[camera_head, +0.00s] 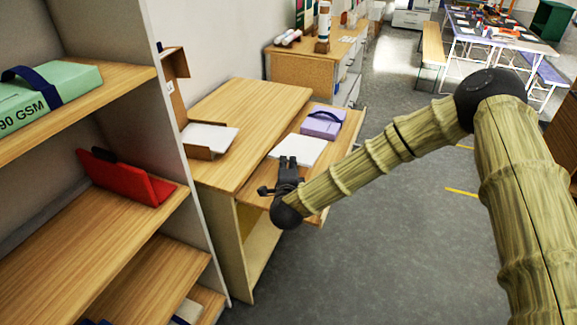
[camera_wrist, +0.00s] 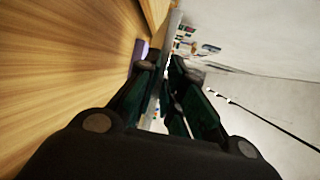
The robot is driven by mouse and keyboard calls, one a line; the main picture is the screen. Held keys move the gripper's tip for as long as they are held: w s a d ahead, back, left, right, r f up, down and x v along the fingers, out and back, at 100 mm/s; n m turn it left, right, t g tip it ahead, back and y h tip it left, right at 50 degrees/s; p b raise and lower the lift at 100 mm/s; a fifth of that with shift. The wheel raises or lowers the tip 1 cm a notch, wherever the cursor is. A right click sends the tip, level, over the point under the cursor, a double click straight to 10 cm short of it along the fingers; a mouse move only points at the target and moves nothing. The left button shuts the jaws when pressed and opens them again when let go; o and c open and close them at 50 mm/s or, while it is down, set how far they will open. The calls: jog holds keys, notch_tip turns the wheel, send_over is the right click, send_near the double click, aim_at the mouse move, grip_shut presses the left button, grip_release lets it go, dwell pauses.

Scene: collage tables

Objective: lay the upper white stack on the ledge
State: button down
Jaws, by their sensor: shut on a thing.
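My gripper (camera_head: 288,163) is shut on the near edge of a flat white stack (camera_head: 298,149). The stack is level or nearly so, over the wooden ledge (camera_head: 336,148) on the right side of the desk. I cannot tell whether it touches the ledge. In the wrist view the fingers (camera_wrist: 164,75) are close together, with a thin pale strip between them. A second white stack (camera_head: 211,137) lies in an open cardboard box (camera_head: 173,100) on the desk top.
A purple pack (camera_head: 322,123) with a dark strap sits on the ledge just beyond the held stack. The desk top (camera_head: 247,110) is mostly bare and stands higher than the ledge. A shelf unit with a red folder (camera_head: 125,178) and a green pack (camera_head: 55,92) stands at left.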

jog(key=shift+w+d+f+b, duration=0.2)
jog(key=shift+w+f+b, duration=0.2)
jog(key=shift+w+f, duration=0.3)
jog(key=shift+w+d+f+b, duration=0.15)
jog(key=shift+w+f+b, duration=0.3)
jog(key=shift+f, duration=0.35)
jog(key=shift+w+d+f+b, duration=0.1)
jog(key=shift+w+f+b, duration=0.3)
jog(key=shift+f+b, duration=0.25)
jog(key=shift+w+d+f+b, duration=0.15)
jog(key=shift+w+f+b, duration=0.35)
jog(key=shift+f, duration=0.35)
jog(key=shift+w+d+f+b, duration=0.1)
jog(key=shift+w+f+b, duration=0.25)
jog(key=shift+f+b, duration=0.3)
jog(key=shift+f, duration=0.15)
jog(key=c, duration=0.8)
grip_release()
jog(key=shift+f, duration=0.4)
